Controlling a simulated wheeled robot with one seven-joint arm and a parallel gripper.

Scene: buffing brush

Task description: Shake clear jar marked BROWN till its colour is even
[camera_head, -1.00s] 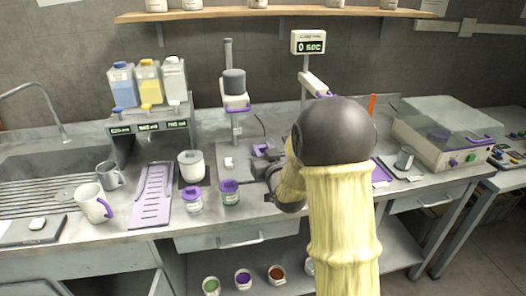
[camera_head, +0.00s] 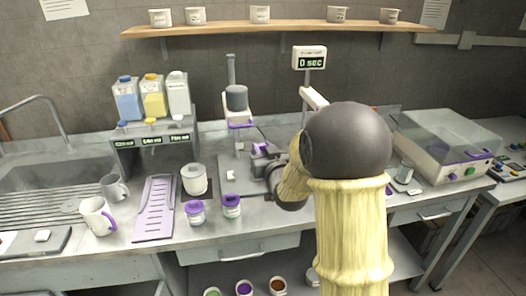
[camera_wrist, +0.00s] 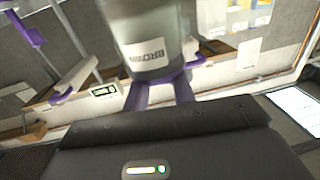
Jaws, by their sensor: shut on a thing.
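The clear jar marked BROWN (camera_wrist: 150,35) fills the upper middle of the wrist view. Its printed label faces the camera and looks upside down. The glass looks greyish and see-through, and I cannot tell how even its contents are. The purple fingers of my gripper (camera_wrist: 163,76) are shut around the jar. In the head view my gripper (camera_head: 263,153) is over the middle of the bench, partly behind my arm. The jar cannot be made out there.
Two purple-lidded jars (camera_head: 196,213) (camera_head: 232,206) stand near the bench's front edge. A purple-and-white stand mixer (camera_head: 238,110) is just left of my gripper. Left are a slotted lilac rack (camera_head: 155,207) and mugs (camera_head: 97,216). A clear-lidded machine (camera_head: 449,140) stands right.

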